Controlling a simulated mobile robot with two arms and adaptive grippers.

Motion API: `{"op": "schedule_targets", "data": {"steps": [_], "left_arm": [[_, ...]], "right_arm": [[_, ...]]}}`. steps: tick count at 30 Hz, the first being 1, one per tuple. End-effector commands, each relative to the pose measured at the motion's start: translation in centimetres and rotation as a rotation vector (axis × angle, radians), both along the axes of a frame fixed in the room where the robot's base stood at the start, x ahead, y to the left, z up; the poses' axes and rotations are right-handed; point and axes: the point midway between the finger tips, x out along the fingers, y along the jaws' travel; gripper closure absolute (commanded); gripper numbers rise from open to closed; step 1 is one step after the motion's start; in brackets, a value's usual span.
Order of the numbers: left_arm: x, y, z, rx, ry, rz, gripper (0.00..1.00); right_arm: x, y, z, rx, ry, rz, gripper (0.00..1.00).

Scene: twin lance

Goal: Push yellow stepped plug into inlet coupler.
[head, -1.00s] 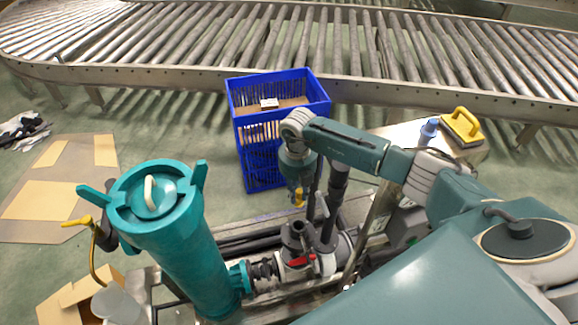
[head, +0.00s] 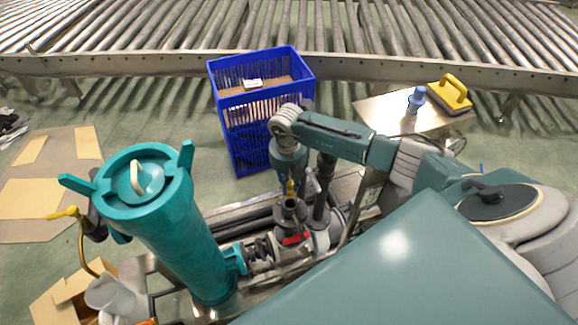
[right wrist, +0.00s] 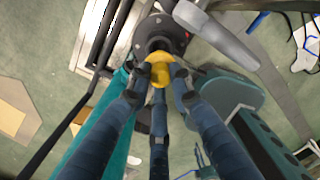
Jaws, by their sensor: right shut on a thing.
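My right gripper (head: 291,183) points down and is shut on the yellow stepped plug (head: 291,188). The plug stands right over the mouth of the dark grey inlet coupler (head: 291,207), beside the teal canister. In the right wrist view the three blue-grey fingers of the gripper (right wrist: 160,82) close around the yellow plug (right wrist: 160,67). The dark round coupler (right wrist: 160,34) lies just beyond it. The plug's lower end is hidden, so I cannot tell whether it is inside the coupler. My left gripper is not in view.
The tall teal canister (head: 180,235) stands left of the coupler. A red-handled valve (head: 294,240) and a dark upright pipe (head: 322,190) are close by. A blue crate (head: 262,110) stands behind. A blue bottle (head: 416,99) and yellow-handled float (head: 452,92) are at right.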

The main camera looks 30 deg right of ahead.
Motion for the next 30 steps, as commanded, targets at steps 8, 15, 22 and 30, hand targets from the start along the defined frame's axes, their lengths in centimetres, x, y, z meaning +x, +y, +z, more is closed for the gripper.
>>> {"op": "schedule_targets", "data": {"steps": [8, 15, 22, 30], "left_arm": [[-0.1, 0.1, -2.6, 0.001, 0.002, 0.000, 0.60], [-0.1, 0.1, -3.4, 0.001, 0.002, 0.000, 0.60], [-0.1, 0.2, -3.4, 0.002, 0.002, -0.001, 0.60], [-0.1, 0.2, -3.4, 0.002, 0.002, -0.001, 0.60]], "right_arm": [[0.0, 0.0, -3.1, 0.001, -0.001, 0.000, 0.97], [0.0, 0.0, -4.3, 0.001, -0.001, 0.000, 0.97], [0.0, 0.0, -4.2, 0.001, -0.001, 0.000, 0.97], [0.0, 0.0, -4.2, 0.001, -0.001, 0.000, 0.97]]}}
